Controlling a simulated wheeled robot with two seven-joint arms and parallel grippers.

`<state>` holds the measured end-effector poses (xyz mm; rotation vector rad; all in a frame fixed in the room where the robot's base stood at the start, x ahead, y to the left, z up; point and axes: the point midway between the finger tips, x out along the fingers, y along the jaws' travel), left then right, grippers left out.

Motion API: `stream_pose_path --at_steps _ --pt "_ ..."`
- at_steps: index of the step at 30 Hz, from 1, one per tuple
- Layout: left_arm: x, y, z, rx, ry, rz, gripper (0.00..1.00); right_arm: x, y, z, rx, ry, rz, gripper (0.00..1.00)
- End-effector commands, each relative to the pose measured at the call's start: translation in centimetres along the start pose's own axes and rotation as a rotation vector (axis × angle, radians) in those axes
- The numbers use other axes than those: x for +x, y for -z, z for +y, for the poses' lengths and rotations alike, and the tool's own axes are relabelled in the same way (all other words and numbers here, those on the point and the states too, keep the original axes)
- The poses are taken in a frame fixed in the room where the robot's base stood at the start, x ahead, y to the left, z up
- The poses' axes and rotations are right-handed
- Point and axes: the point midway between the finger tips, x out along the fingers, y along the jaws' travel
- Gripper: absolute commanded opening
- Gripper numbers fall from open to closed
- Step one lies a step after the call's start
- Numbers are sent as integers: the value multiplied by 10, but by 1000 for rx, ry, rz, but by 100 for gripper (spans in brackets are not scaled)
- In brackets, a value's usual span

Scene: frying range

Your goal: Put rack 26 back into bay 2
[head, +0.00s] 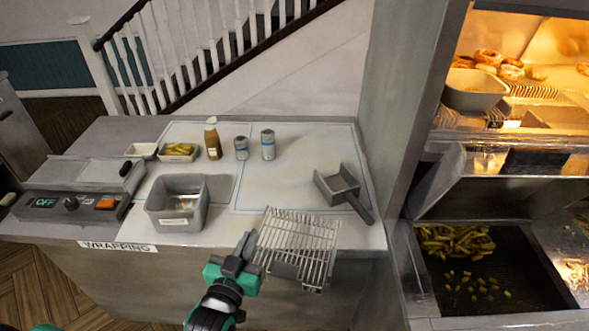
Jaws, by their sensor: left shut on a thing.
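A wire rack (303,240), which I take to be rack 26, is held tilted over the front edge of the wrapping counter. My left gripper (248,253) is shut on the rack at its left side. The rack's number cannot be read. My right gripper is not in view. No bay labelled 2 can be made out. At the right stands the frying range, with a dark bay of fries (456,240) and a lit shelf above it.
The wrapping counter (285,190) holds a grey bin (177,221), a scoop (338,183), a sauce bottle (212,138), two cans and small trays. A wrapping machine (70,204) reads OFF. A grey upright panel (401,120) stands between counter and range.

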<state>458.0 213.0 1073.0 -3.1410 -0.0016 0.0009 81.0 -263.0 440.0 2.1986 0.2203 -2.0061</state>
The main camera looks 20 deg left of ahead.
Motion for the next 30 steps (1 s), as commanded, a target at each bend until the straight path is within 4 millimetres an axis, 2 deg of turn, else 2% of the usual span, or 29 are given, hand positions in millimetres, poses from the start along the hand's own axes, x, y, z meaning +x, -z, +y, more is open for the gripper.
stream_pose_path --at_steps 5,12,18,24,30 --pt "18 10 -15 12 29 9 0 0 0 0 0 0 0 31" --pt "66 43 -64 34 115 13 0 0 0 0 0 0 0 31" --pt "100 77 -106 27 182 11 0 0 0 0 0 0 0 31" --pt "121 102 -135 10 220 7 0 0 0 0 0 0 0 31" --pt "128 113 -147 -1 233 4 0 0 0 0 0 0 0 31"
